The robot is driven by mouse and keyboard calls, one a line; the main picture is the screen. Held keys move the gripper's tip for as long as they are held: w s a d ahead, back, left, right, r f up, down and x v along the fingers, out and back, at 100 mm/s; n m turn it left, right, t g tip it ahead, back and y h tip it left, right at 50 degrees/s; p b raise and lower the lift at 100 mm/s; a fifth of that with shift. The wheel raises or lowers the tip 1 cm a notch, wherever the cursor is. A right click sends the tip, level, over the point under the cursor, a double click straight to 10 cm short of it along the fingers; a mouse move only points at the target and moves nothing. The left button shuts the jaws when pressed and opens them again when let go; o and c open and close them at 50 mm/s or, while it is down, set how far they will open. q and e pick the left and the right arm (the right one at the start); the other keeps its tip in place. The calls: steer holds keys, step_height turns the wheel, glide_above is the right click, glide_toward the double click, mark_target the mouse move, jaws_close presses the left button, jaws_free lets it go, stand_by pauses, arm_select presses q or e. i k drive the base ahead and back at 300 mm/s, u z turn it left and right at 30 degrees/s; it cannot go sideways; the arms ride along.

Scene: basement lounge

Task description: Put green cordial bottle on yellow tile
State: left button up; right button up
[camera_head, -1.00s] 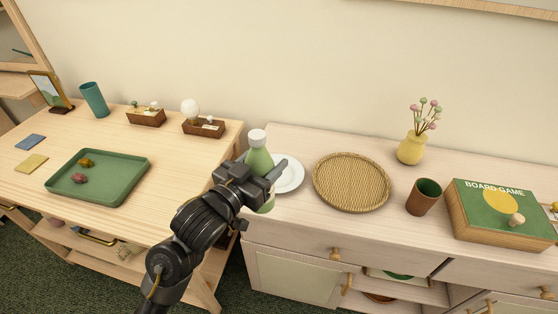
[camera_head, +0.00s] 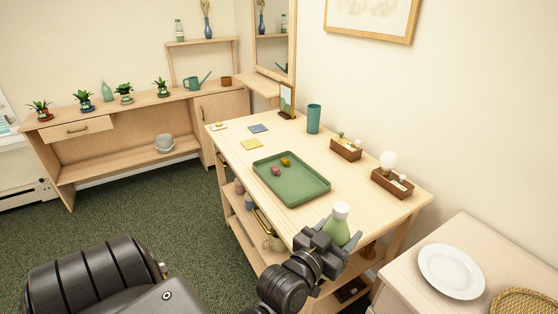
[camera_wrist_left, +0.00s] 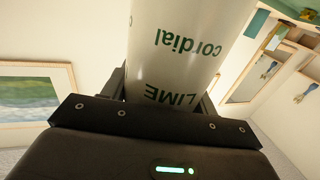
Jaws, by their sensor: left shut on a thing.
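My left gripper (camera_head: 336,243) is shut on the green cordial bottle (camera_head: 338,226), which has a white cap and stands upright in the jaws near the front right corner of the wooden table. In the left wrist view the bottle (camera_wrist_left: 182,50) fills the space between the fingers, its label reading "LIME cordial" upside down. The yellow tile (camera_head: 251,144) lies flat and bare on the table's far left part, behind the green tray. My right gripper is in neither view.
A green tray (camera_head: 322,189) with two small items lies between the bottle and the yellow tile. A blue tile (camera_head: 258,128), a teal cup (camera_head: 313,118) and two brown boxes (camera_head: 346,149) are on the table. A white plate (camera_head: 450,271) sits on the right cabinet.

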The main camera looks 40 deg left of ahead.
mark_target(252, 143)
steer(key=u, duration=0.05)
steer(key=k, duration=1.2)
steer(key=u, duration=0.5)
steer(key=i, duration=0.3)
steer(key=u, duration=1.15)
steer(key=i, duration=1.65)
steer(key=z, duration=1)
steer(key=i, duration=0.6)
steer(key=z, duration=0.65)
